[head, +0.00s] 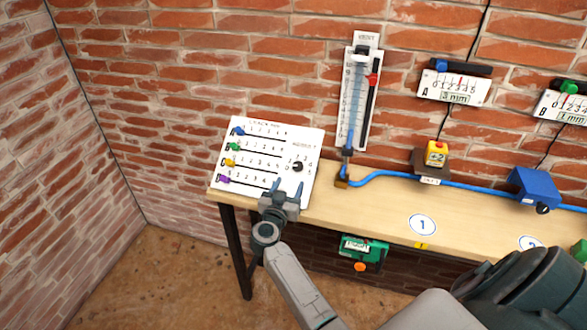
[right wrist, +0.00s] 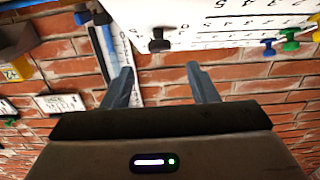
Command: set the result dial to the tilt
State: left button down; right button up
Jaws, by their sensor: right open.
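The white panel (head: 240,150) stands at the left end of the bench, with blue, green, yellow and purple sliders over numbered scales. Its black result dial (head: 297,166) is on the right side, with small numbers around it; its pointer is too small to read. In the right wrist view the panel is upside down at the top and the dial (right wrist: 158,40) lies ahead, between the lines of the fingers. My right gripper (head: 289,183) is open and empty just below the dial, apart from it (right wrist: 160,68). My left gripper is not in view.
A tall gauge (head: 349,122) with blue liquid and a red marker hangs on the wall. Gauges A (head: 452,90) and B (head: 565,108) hang right of it. The bench (head: 380,210) carries a blue hose (head: 400,174) and a yellow block (head: 436,153). A green device (head: 362,248) hangs below.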

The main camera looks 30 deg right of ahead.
aim_at(297, 169)
jog(key=p+x, duration=0.1)
jog(key=x, duration=0.7)
jog(key=shift+w+d, duration=0.15)
jog(key=shift+d, duration=0.05)
jog(key=c, duration=1)
